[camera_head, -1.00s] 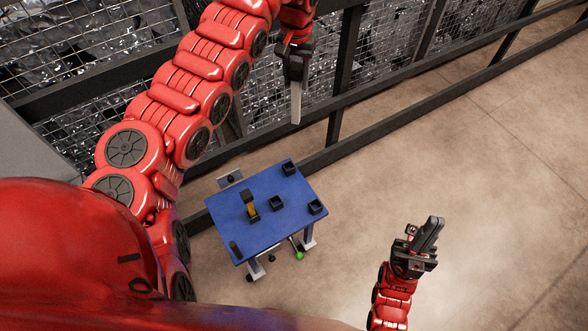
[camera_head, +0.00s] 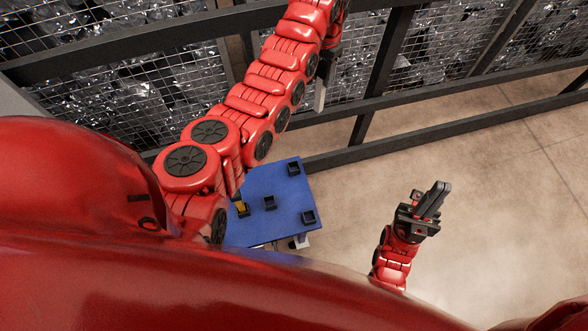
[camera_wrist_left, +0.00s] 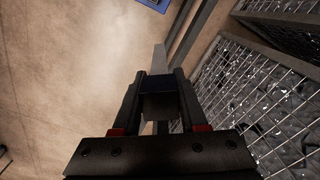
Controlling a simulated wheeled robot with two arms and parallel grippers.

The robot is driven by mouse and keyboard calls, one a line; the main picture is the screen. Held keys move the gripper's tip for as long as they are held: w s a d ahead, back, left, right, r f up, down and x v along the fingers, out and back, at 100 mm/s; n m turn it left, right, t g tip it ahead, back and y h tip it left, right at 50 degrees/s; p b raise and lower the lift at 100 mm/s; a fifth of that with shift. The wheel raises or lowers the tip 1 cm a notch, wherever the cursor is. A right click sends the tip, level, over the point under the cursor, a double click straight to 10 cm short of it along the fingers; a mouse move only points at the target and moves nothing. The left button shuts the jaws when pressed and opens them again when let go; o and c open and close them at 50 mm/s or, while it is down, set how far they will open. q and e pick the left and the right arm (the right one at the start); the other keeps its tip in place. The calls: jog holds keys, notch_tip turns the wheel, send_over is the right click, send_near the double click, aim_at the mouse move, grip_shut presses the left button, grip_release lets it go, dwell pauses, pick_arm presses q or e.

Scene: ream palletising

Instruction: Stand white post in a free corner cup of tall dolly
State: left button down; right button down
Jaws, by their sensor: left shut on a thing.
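The tall dolly (camera_head: 282,228) has a blue top with several small black corner cups. One cup (camera_head: 293,168) is at the back, one (camera_head: 308,217) at the right, and one (camera_head: 269,202) near the middle; these look empty. A yellow and black item (camera_head: 241,208) stands at the left, partly hidden by my left arm. My left gripper (camera_head: 324,78) is shut on the white post (camera_head: 320,96), which hangs below it, near upright, beyond the dolly. In the left wrist view the post (camera_wrist_left: 159,58) sticks out past the fingers. My right gripper (camera_head: 432,203) is empty over the floor.
A dark metal frame with wire mesh panels (camera_head: 150,84) runs behind the dolly. A low dark rail (camera_head: 440,124) continues to the right. The concrete floor (camera_head: 500,220) at the right is clear.

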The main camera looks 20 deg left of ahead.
pick_arm(q)
jog(key=s+a+f+m, duration=0.2)
jog(key=s+f+m, duration=0.1)
jog(key=s+f, duration=0.4)
jog(key=s+a+f+m, duration=0.2)
jog(key=s+f+m, duration=0.15)
jog(key=f, duration=0.55)
notch_tip(320, 180, down, 10)
jog(key=shift+s+a, duration=0.2)
jog(key=shift+s, duration=0.2)
jog(key=shift+f+n, duration=0.1)
jog(key=shift+n, duration=0.15)
jog(key=shift+f, duration=0.15)
jog(key=shift+c, duration=2.2)
grip_release()
